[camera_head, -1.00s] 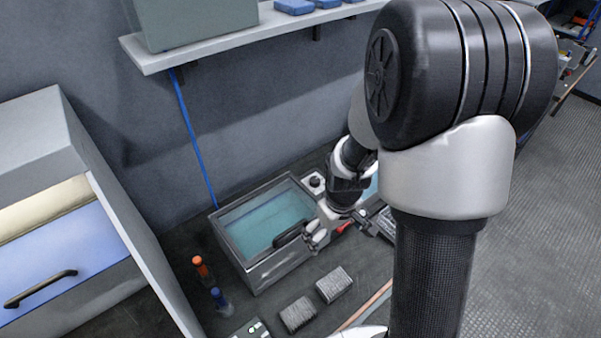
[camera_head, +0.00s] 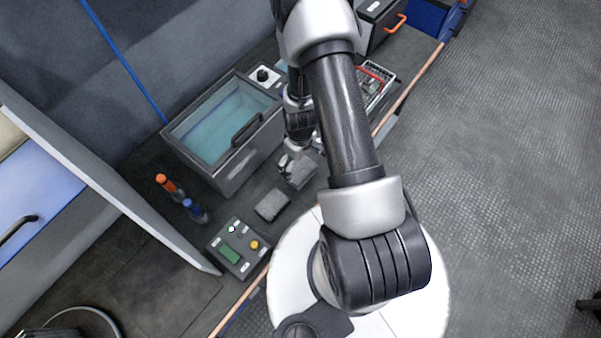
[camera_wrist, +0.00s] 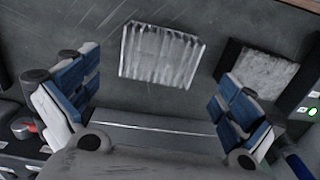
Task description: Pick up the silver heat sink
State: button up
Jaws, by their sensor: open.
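The silver heat sink (camera_wrist: 160,55) is a finned block lying on the dark bench. In the wrist view it lies ahead of my gripper (camera_wrist: 155,88), roughly between the lines of its two fingers. The blue-padded fingers are wide apart with nothing between them. In the head view my gripper (camera_head: 290,160) is just above and beside the heat sink (camera_head: 301,173), partly covering it. I cannot tell the exact height of the gap.
A second grey block (camera_head: 272,204) lies close by; in the wrist view it looks darker (camera_wrist: 262,72). A glass-topped box (camera_head: 222,125) stands behind. Orange (camera_head: 168,186) and blue (camera_head: 194,209) capped items and a control panel (camera_head: 238,248) are to the left.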

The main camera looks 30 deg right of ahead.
aim_at(300, 170)
jog(key=shift+f+b, duration=2.65)
jog(key=shift+f, duration=0.7)
jog(key=shift+c, duration=0.5)
jog(key=c, duration=1.2)
jog(key=shift+r, duration=0.1)
